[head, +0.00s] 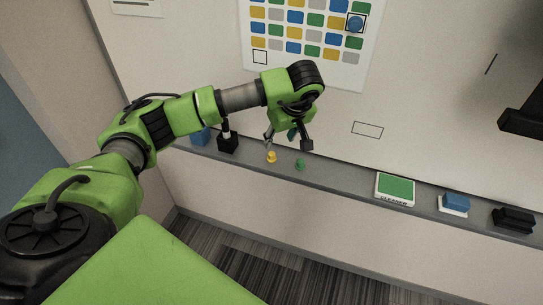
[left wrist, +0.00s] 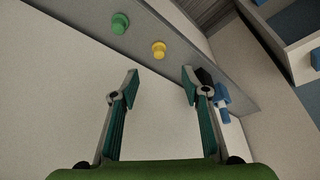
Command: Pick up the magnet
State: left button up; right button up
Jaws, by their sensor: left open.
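A yellow magnet (head: 271,157) and a green magnet (head: 300,164) stand side by side on the grey ledge (head: 340,179) below the whiteboard. A blue magnet (head: 355,23) sits on the chart at the top. My left gripper (head: 287,142) is open and empty, just above and behind the yellow and green magnets, near the board. In the left wrist view, the open fingers (left wrist: 160,74) point toward the ledge; the yellow magnet (left wrist: 158,50) lies beyond the gap between them, and the green magnet (left wrist: 120,24) is farther left. My right gripper is not seen.
A black holder (head: 228,143) and a blue object (head: 200,136) stand on the ledge left of the magnets. A green-and-white box (head: 395,188), a blue-and-white block (head: 455,203) and a black object (head: 514,219) lie to the right. The ledge between green magnet and box is clear.

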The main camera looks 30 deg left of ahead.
pick_arm(q)
jog(key=p, duration=0.2)
send_over(273, 155)
jog(key=s+d, duration=0.2)
jog(key=f, duration=0.6)
jog(key=shift+w+a+f, duration=0.1)
jog(key=shift+w+f, duration=0.1)
jog(key=shift+f, duration=0.1)
jog(key=shift+w+a+f, duration=0.1)
jog(key=shift+a+f, duration=0.05)
jog(key=shift+f, duration=0.35)
jog(key=shift+f+p, duration=0.15)
jog(key=shift+p, duration=0.2)
jog(key=p+x, duration=0.2)
jog(key=x, duration=0.2)
jog(key=shift+w, duration=0.2)
jog(key=shift+a+f, duration=0.1)
jog(key=shift+f, duration=0.25)
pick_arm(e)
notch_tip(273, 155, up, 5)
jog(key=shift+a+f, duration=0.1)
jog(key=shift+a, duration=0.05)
pick_arm(q)
jog(key=c, duration=1)
